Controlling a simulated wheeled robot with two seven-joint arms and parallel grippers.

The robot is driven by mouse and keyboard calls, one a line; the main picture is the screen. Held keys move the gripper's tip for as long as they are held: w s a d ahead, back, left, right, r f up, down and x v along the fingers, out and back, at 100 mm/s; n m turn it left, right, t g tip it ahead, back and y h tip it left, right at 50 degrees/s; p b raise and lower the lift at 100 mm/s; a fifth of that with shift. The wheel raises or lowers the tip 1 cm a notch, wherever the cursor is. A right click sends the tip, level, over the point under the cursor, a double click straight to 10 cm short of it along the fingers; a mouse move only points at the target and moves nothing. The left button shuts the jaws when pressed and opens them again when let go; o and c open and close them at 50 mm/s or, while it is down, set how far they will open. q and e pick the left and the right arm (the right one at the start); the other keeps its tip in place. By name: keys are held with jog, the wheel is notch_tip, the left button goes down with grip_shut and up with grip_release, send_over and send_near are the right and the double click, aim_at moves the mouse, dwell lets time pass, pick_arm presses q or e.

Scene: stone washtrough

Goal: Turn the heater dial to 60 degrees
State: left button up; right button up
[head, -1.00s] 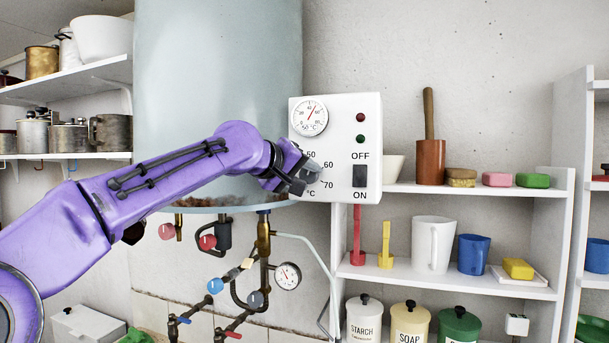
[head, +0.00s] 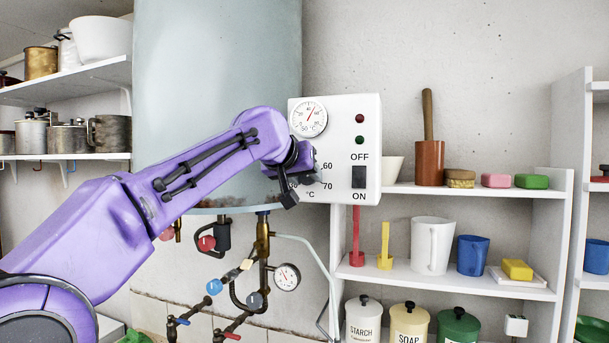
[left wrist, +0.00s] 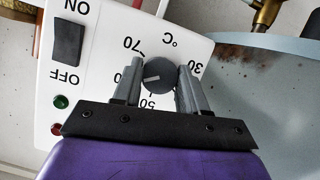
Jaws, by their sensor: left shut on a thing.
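The heater dial (left wrist: 160,75) is a round dark grey knob with a white pointer line on the white control panel (head: 340,115). In the left wrist view, which is turned roughly upside down, the pointer points left and slightly down, between the printed 50 and 70. The 60 mark is hidden there behind a finger, but it shows in the head view. My left gripper (head: 304,180) is at the panel's lower left, hiding the dial in the head view. In the left wrist view its fingers (left wrist: 160,67) are closed on opposite sides of the dial. My right gripper is out of view.
A black OFF/ON rocker switch (head: 359,176) is right of the dial, below a red lamp and a green lamp. A round thermometer gauge (head: 308,117) is above. The boiler tank (head: 215,90) is left, with pipes below; shelves (head: 450,187) stand right.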

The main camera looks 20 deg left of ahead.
pick_arm(q)
jog(key=shift+s+a+r, duration=0.1)
jog(key=shift+r, duration=0.35)
jog(key=o, duration=1.1)
jog(key=shift+c, duration=0.2)
jog(key=shift+f, duration=0.15)
jog(key=d+b+v, duration=0.1)
jog(key=b+v, duration=0.3)
jog(key=v, duration=0.6)
jog(key=shift+a, duration=0.4)
jog(key=shift+s, duration=0.25)
